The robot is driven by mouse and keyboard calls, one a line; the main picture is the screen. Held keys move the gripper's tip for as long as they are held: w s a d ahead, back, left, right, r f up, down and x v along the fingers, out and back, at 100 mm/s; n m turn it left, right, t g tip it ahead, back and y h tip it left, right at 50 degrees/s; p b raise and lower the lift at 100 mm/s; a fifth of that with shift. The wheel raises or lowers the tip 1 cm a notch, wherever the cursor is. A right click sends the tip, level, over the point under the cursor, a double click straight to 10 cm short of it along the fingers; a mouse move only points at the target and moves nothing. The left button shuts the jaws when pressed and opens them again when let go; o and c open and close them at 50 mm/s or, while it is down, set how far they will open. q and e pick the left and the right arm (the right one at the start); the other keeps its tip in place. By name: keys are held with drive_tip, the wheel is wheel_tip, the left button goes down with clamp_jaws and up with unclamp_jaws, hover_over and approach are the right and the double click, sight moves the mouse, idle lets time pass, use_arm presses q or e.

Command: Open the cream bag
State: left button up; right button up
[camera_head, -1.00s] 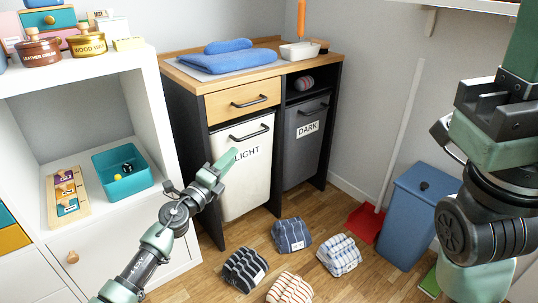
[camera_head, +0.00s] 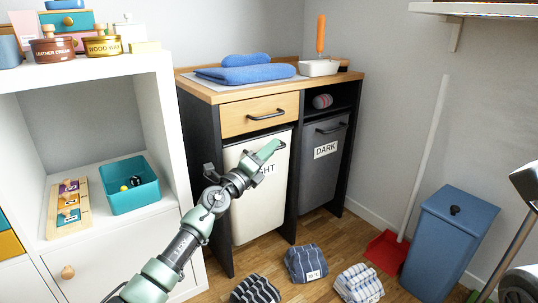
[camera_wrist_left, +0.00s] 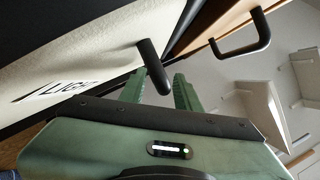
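The cream bag (camera_head: 258,205), labelled LIGHT, hangs in the left bay of the wooden-topped cabinet, under the drawer. It looks closed. In the left wrist view the cream bag (camera_wrist_left: 75,60) fills the upper left. Its black bar handle (camera_wrist_left: 152,66) reaches between my two green fingers, which stand apart. I cannot tell whether either finger touches it. In the head view my left gripper (camera_head: 272,149) is at the bag's top front and hides the handle and part of the label.
The wooden drawer (camera_head: 258,114) with its black handle is just above. The dark bag (camera_head: 322,160) hangs to the right. Striped cloth bundles (camera_head: 306,264) lie on the floor in front. A white shelf unit (camera_head: 160,140) stands left, a blue bin (camera_head: 448,240) right.

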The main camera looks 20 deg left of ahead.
use_arm(q)
clamp_jaws()
idle(1.4)
